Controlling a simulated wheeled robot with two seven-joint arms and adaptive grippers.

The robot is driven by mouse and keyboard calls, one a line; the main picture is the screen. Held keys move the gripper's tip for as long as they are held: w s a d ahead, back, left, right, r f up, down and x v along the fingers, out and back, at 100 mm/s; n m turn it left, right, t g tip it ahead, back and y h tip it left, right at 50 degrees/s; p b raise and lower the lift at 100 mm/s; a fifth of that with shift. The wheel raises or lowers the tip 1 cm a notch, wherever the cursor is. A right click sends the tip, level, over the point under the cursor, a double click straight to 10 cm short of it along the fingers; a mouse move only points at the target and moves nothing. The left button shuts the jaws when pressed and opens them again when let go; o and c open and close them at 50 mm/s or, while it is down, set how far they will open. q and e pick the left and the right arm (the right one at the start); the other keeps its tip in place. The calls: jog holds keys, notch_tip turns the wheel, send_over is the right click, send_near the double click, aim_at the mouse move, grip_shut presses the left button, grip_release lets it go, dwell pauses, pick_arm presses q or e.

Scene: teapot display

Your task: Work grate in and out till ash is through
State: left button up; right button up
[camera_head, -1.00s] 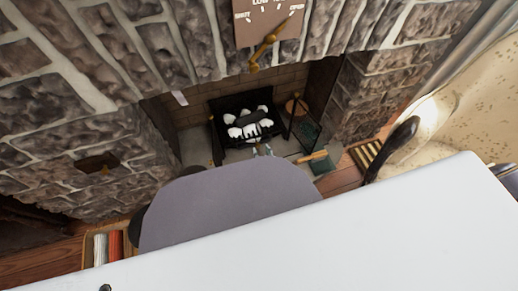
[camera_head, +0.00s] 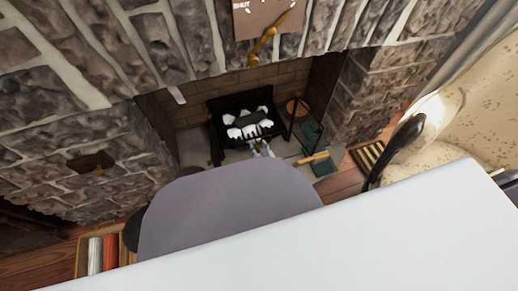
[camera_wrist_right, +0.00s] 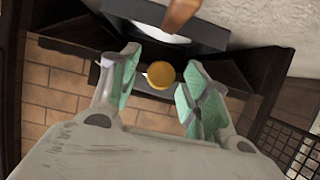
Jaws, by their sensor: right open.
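The grate (camera_head: 215,126) is a black firebox holding a dark log and white ash (camera_head: 250,130) inside the fireplace. My right gripper (camera_head: 262,150) shows small and pale green at the front of the grate. In the right wrist view its two green-padded fingers (camera_wrist_right: 160,88) are open. A round brass knob (camera_wrist_right: 161,75) shows between them, apart from both pads in the picture; whether it lies in depth between the fingers I cannot tell. The dark front of the grate (camera_wrist_right: 215,38) is behind the knob. My left gripper is not in view.
A stone surround frames the brick-lined opening. A brown plate (camera_head: 262,14) with a brass lever (camera_head: 268,42) is above it. A green-framed stand (camera_head: 308,132) and a wooden handle (camera_head: 312,159) are right of the grate. A speckled armchair (camera_head: 480,100) stands far right.

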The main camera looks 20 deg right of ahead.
grip_shut()
dwell(0.3)
jog(key=shift+s, duration=0.1)
jog(key=s+p, duration=0.2)
jog(key=s, duration=0.2)
jog(key=shift+s+f, duration=0.1)
jog(key=shift+s, duration=0.05)
dwell(0.4)
jog(key=shift+c, duration=0.5)
grip_release()
jog(key=shift+o, duration=0.5)
